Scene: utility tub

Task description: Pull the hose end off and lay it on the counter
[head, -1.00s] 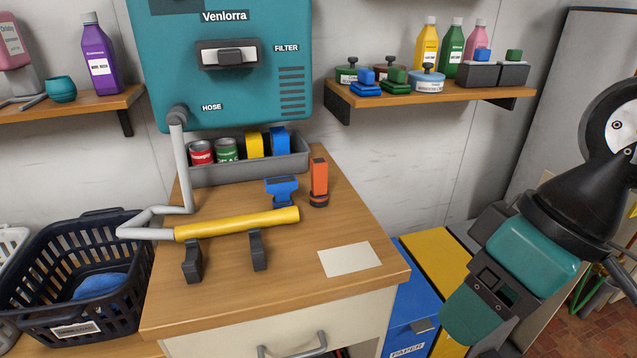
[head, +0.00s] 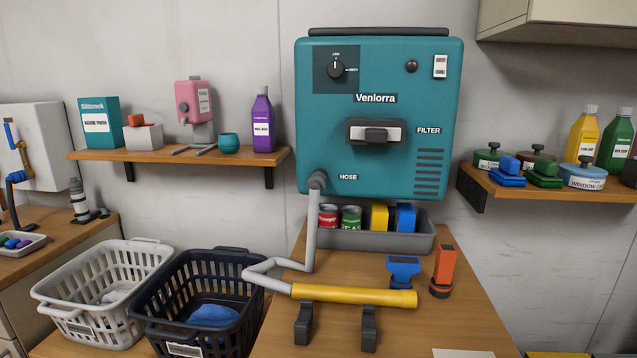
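The grey hose (head: 312,235) comes down from the port marked HOSE on the teal Venlorra unit (head: 380,90) and bends over the counter (head: 445,325). Its far end joins a yellow tube (head: 355,295), which lies across two dark cradle brackets (head: 368,325) on the wooden counter. The hose's upper end sits at the unit's port; I cannot tell how it is fastened. Which end the task means is not shown by any label. My gripper is not in view now.
A blue tool (head: 403,270) and an orange tool (head: 443,270) stand behind the yellow tube. A grey bin (head: 345,240) with cans is at the back. Dark (head: 180,330) and white (head: 60,310) baskets are on the left. The counter's right side is mostly clear, with a pale card (head: 462,353) at front.

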